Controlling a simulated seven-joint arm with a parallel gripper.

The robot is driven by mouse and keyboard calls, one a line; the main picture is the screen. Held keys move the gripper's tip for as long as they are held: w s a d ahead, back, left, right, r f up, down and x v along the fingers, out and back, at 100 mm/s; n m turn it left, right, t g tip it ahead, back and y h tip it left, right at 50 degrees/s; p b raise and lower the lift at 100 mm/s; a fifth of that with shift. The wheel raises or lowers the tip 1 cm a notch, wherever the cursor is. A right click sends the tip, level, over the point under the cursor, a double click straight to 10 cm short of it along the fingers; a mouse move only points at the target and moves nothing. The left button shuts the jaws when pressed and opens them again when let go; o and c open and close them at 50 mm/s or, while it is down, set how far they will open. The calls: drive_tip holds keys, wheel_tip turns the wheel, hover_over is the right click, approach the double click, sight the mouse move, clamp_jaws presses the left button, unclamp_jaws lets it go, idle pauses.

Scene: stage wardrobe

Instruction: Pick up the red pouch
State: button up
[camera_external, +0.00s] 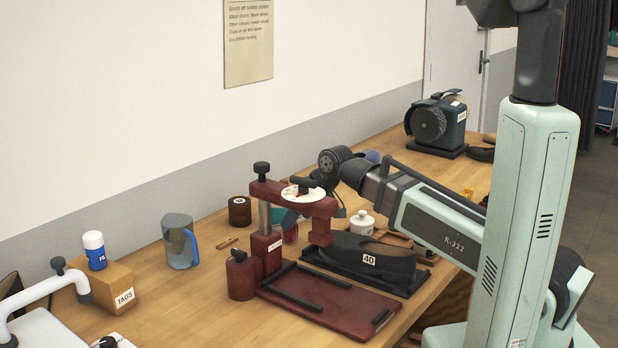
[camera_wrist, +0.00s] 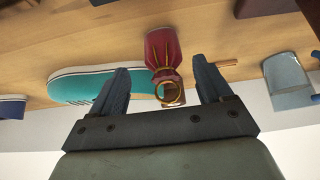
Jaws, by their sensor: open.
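The red pouch (camera_wrist: 163,47) shows in the wrist view with a gathered neck and gold cord. It lies between the fingertips of my gripper (camera_wrist: 160,66), which is open with a gap on either side. In the external view a small part of the red pouch (camera_external: 290,234) shows behind the dark red press. My gripper's fingers are mostly hidden there behind the press.
A teal shoe (camera_wrist: 88,86) lies close beside the pouch, behind my left finger in the wrist view. The dark red press (camera_external: 267,250) and a black shoe (camera_external: 365,253) stand in front. A blue-grey jug (camera_external: 178,243) stands to the left.

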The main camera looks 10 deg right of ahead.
drive_tip(key=shift+s+x, duration=0.2)
drive_tip(key=shift+x, duration=2.3)
drive_tip(key=shift+a, duration=0.1)
drive_tip(key=shift+c, duration=0.4)
drive_tip(key=c, duration=1)
